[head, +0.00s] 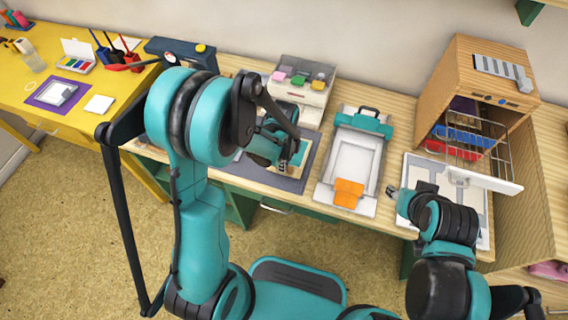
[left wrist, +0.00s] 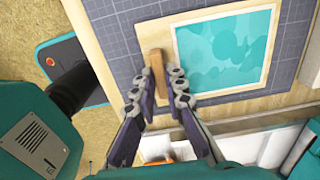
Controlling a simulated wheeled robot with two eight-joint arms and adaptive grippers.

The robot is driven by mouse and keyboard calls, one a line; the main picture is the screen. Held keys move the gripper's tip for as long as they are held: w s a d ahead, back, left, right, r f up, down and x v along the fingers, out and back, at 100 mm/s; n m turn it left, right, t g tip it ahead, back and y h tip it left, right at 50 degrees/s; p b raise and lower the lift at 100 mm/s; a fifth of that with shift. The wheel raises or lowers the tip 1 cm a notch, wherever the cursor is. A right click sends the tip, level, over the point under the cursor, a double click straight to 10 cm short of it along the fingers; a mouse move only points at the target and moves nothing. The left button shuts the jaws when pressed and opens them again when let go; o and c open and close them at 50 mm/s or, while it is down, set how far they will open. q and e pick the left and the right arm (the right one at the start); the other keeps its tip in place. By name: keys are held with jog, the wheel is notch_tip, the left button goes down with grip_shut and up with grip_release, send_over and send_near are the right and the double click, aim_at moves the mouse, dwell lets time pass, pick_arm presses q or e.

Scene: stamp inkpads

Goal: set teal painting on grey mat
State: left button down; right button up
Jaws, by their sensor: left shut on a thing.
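The teal painting (left wrist: 222,50) has a pale wooden border and a brown wooden grip block (left wrist: 157,72) at its edge. My left gripper (left wrist: 160,82) is shut on that block in the left wrist view. The painting lies over the grey mat (left wrist: 128,28), which has grid lines; whether it touches the mat is unclear. In the head view, my left gripper (head: 283,167) is over the grey mat (head: 285,183), and my arm hides much of mat and painting. My right gripper (head: 393,194) is low at the right, its jaws unclear.
A clamp board with a teal top and orange piece (head: 348,194) lies right of the mat. A white box with coloured pads (head: 301,88) stands behind. A wooden cabinet (head: 478,90) with wire racks stands at the right. A yellow table (head: 40,95) is at the left.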

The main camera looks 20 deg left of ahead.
pick_arm(q)
jog(key=c, duration=1.6)
grip_release()
jog(key=shift+f, duration=0.1)
notch_tip(320, 180, up, 11)
jog(key=p, duration=0.5)
jog(key=shift+s+a+r+n+t, duration=0.55)
jog(key=shift+s+r+n+t, duration=0.65)
jog(key=shift+s+r+n, duration=1.35)
jog(key=shift+s+a+r+n+t, duration=0.5)
jog(key=shift+s+r+n+t, duration=1)
jog(key=shift+n, duration=2.1)
jog(key=shift+s+a+r+n+t, duration=0.55)
jog(key=shift+s+r+n+t, duration=0.55)
jog(key=shift+r+n, duration=1.75)
jog(key=shift+s+f, duration=0.2)
jog(key=shift+f, duration=0.05)
